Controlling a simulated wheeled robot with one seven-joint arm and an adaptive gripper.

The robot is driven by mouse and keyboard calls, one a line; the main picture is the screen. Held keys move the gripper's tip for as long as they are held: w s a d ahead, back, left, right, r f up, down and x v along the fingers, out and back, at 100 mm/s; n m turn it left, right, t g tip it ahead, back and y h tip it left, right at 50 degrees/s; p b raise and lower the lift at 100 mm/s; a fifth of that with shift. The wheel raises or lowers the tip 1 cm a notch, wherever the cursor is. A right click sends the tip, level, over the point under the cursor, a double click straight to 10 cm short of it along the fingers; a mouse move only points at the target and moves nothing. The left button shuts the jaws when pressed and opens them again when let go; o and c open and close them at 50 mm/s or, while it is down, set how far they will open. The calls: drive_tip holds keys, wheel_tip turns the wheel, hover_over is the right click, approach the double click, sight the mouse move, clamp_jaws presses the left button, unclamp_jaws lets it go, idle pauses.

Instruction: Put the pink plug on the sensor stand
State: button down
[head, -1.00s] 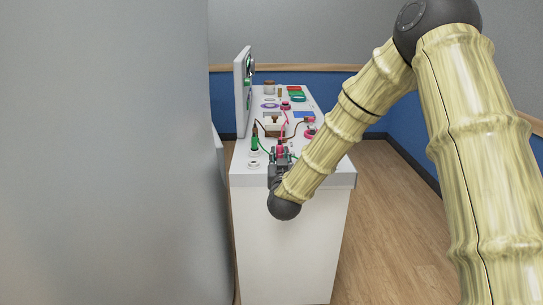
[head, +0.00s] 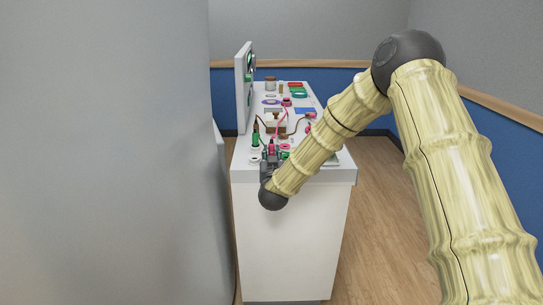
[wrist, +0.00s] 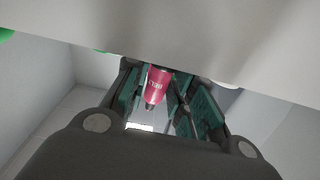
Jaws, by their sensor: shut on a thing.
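The pink plug (wrist: 156,84) is between my gripper's fingers in the wrist view, with the word on its side and a dark narrow end toward the palm. My gripper (head: 270,152) is shut on it at the near edge of the white counter (head: 340,170). A spot of pink (head: 272,147) shows between the fingers in the head view. A green plug (head: 256,138) stands upright just left of my gripper. White ring-shaped pieces lie near it, one at the left (head: 255,159) and one at the right (head: 286,147). I cannot tell which piece is the sensor stand.
A white upright panel (head: 243,90) stands along the counter's left side. Farther back are a purple ring (head: 271,101), a blue mat (head: 305,111), a jar (head: 270,83) and several cables and small parts. A grey wall fills the left.

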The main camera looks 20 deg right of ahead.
drive_tip(key=shift+r, duration=0.1)
drive_tip(key=shift+a, duration=0.1)
drive_tip(key=shift+f, duration=0.2)
drive_tip(key=c, duration=1.5)
unclamp_jaws()
drive_tip(key=shift+r, duration=0.1)
drive_tip(key=shift+r, duration=0.15)
drive_tip(key=v, duration=1.2)
drive_tip(key=shift+s, duration=0.1)
